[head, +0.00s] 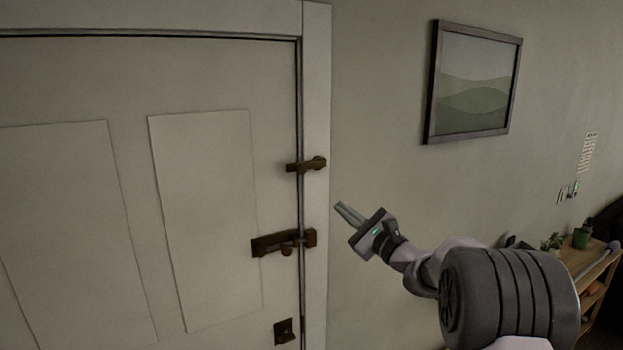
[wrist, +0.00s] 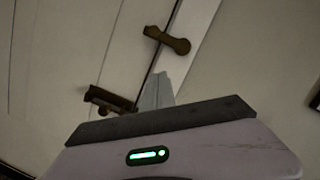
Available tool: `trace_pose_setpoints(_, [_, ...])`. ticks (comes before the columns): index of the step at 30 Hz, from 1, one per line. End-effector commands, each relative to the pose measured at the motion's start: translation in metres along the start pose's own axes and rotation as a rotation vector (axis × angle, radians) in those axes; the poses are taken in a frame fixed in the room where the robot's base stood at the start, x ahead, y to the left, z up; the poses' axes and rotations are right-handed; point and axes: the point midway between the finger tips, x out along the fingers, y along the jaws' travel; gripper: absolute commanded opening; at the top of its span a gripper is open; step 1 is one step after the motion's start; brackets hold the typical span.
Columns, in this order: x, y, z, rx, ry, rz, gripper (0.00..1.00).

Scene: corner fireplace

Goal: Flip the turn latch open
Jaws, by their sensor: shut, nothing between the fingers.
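The turn latch (head: 307,164) is a small dark bronze bar with a rounded end on the white door frame. It lies about level across the seam, its narrow end over the door's edge. It also shows in the wrist view (wrist: 167,40), above the fingers. My gripper (head: 347,212) is shut and empty, to the right of and lower than the latch in the head view, pointing up and left. In the wrist view the shut fingers (wrist: 157,90) point up toward the seam, apart from the latch. The door (head: 200,80) appears closed.
A dark slide bolt (head: 285,243) sits below the latch, also in the wrist view (wrist: 108,100). A small dark plate (head: 285,331) is lower on the door. A framed picture (head: 475,82) hangs right. A wooden shelf (head: 590,262) with plants stands far right.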

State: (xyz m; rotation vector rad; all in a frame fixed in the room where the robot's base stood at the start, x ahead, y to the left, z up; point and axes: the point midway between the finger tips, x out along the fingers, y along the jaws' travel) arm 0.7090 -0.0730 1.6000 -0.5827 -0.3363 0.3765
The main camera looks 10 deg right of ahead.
Motion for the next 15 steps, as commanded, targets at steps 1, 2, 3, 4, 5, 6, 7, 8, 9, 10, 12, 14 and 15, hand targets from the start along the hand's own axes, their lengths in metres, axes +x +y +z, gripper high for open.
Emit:
trace_pose_setpoints(1, [0.002,0.0,0.0,0.0,0.0,0.001,0.0])
trace_pose_setpoints(2, [0.003,0.0,0.001,0.0,-0.001,0.001,0.0])
trace_pose_setpoints(3, [0.007,0.0,0.001,0.0,0.0,0.001,0.0])
trace_pose_setpoints(4, [0.011,-0.001,0.002,0.0,0.0,0.002,0.0])
trace_pose_setpoints(5, [0.016,-0.001,0.002,0.0,-0.001,0.002,0.0])
trace_pose_setpoints(6, [0.024,0.0,0.003,0.0,-0.001,0.003,0.0])
trace_pose_setpoints(7, [0.031,-0.001,0.004,-0.001,-0.001,0.003,0.0])
trace_pose_setpoints(8, [0.037,-0.001,0.004,-0.001,-0.001,0.003,0.0])
trace_pose_setpoints(9, [0.046,-0.001,0.004,0.0,-0.001,0.004,0.0])
trace_pose_setpoints(10, [0.053,-0.001,0.004,0.001,-0.001,0.004,0.0])
trace_pose_setpoints(12, [0.069,-0.001,0.004,-0.001,-0.001,0.003,0.0])
trace_pose_setpoints(14, [0.082,-0.001,0.004,0.0,-0.001,0.004,0.0])
trace_pose_setpoints(15, [0.09,-0.002,0.004,-0.001,-0.001,0.003,0.0])
